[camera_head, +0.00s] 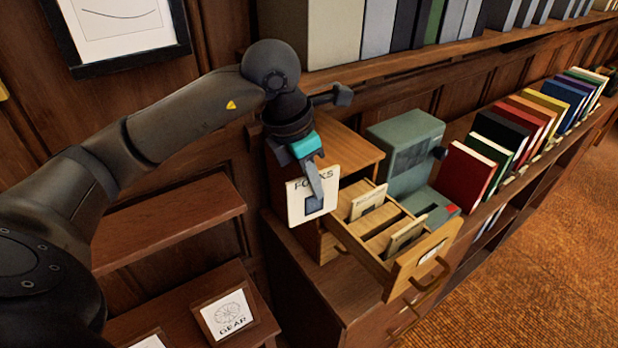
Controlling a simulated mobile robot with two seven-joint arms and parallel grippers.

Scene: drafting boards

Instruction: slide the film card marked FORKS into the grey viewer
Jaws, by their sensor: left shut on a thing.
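My left gripper (318,186) is shut on the film card marked FORKS (298,206). The card is cream with a dark square window, hangs upright and faces me. One finger crosses its front and covers part of the lettering. The card is in front of the left side of an open wooden drawer. The grey viewer (404,140) stands on the cabinet top behind the drawer, to the right of the card. It has a dark screen, a dark knob on its right side and a low front part with a red spot. My right gripper is not in view.
The open drawer (436,262) juts out from a small wooden cabinet (345,150) and holds several cards between dividers. A row of coloured books (465,177) stands right of the viewer. A framed GEAR picture (226,315) is at lower left. A shelf of binders runs above.

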